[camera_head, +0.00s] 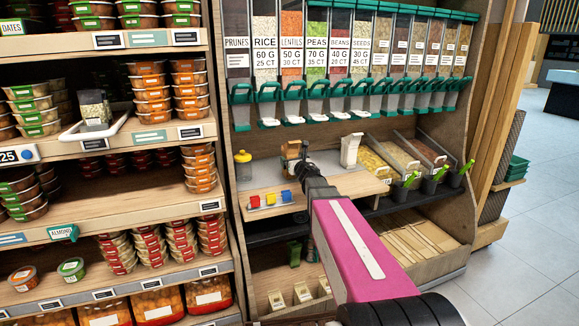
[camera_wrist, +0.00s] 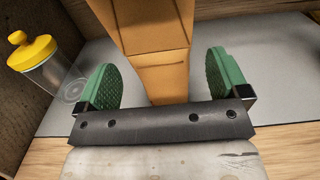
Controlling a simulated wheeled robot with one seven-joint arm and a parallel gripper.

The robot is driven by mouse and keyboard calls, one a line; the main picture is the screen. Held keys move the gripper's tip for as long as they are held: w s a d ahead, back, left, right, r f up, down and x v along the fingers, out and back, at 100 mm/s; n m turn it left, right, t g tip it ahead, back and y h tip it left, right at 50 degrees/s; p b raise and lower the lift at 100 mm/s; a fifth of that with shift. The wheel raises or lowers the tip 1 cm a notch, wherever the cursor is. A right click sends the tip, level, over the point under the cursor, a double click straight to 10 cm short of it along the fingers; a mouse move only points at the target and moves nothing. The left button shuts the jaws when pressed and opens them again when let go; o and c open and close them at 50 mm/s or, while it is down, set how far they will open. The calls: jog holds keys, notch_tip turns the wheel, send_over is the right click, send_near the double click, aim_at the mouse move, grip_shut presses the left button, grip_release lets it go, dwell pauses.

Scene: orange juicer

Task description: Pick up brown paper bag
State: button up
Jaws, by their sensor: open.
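In the wrist view a brown paper bag (camera_wrist: 152,50) stands upright on a grey surface. My gripper (camera_wrist: 165,80) is open, with one green fingertip pad on each side of the bag's lower part. Gaps show between the pads and the bag, so it is not gripped. In the head view the bag (camera_head: 291,150) is a small brown shape on the shelf under the dispensers, just beyond the end of my arm. My gripper (camera_head: 302,165) is small there, and its fingers are hard to make out.
A jar with a yellow lid (camera_wrist: 33,58) stands left of the bag. A white bag (camera_head: 350,150) stands to the right in the head view. A strip with coloured knobs (camera_head: 270,199) is at the shelf front. Dispensers (camera_head: 315,95) hang above; bins (camera_head: 405,158) sit to the right.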

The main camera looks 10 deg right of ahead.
jog(key=w, duration=0.4)
jog(key=shift+w+a+f, duration=0.3)
jog(key=shift+a, duration=0.1)
jog(key=c, duration=1)
jog(key=shift+c, duration=0.2)
jog(key=shift+r, duration=0.15)
